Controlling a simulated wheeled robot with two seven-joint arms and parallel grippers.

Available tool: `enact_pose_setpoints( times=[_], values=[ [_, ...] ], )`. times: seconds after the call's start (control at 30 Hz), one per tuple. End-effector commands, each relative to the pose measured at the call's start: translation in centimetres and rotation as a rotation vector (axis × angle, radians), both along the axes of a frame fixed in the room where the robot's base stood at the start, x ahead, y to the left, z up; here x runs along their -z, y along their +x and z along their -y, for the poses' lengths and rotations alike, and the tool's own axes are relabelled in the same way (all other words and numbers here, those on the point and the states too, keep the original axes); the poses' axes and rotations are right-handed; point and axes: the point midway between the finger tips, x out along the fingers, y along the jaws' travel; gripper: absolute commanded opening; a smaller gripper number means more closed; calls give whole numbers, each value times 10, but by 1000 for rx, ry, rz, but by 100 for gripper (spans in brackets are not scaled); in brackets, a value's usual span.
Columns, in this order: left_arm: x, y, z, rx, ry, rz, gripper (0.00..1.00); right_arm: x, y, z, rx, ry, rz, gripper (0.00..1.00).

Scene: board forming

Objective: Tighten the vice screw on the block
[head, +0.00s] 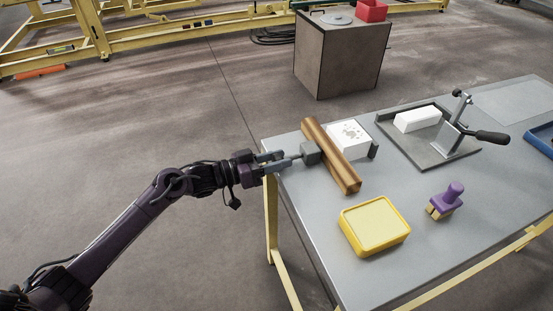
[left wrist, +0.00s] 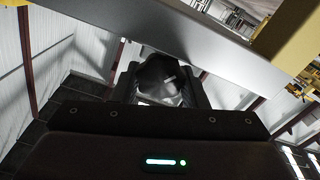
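The vice sits at the table's near left edge. Its screw (head: 291,160) runs from a grey jaw body (head: 311,153) out past the edge. My right gripper is not in view.
A yellow tray (head: 374,226) and a purple-handled stamp (head: 445,201) stand at the table's front. Behind them is a lever press (head: 440,146) with a white block (head: 418,119). A brown cabinet (head: 342,56) with a red bin (head: 371,11) stands beyond. Floor left of the table is clear.

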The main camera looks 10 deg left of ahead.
Motion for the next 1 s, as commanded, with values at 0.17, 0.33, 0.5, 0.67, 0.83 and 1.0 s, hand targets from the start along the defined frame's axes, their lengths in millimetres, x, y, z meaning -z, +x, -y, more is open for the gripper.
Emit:
enact_pose_setpoints(
  times=[0.17,0.33,0.5,0.67,0.83,1.0],
  values=[
    [0,0,0,-1,13,18,17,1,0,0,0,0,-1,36],
    [2,-1,0,-1,116,169,17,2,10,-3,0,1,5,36],
    [2,-2,1,-1,233,344,17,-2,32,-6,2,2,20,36],
    [0,-2,1,-2,279,414,17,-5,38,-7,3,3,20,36],
    [-1,-2,1,-2,281,416,17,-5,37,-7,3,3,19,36],
    [0,-2,1,-2,280,414,48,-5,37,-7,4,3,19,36]
  ],
)
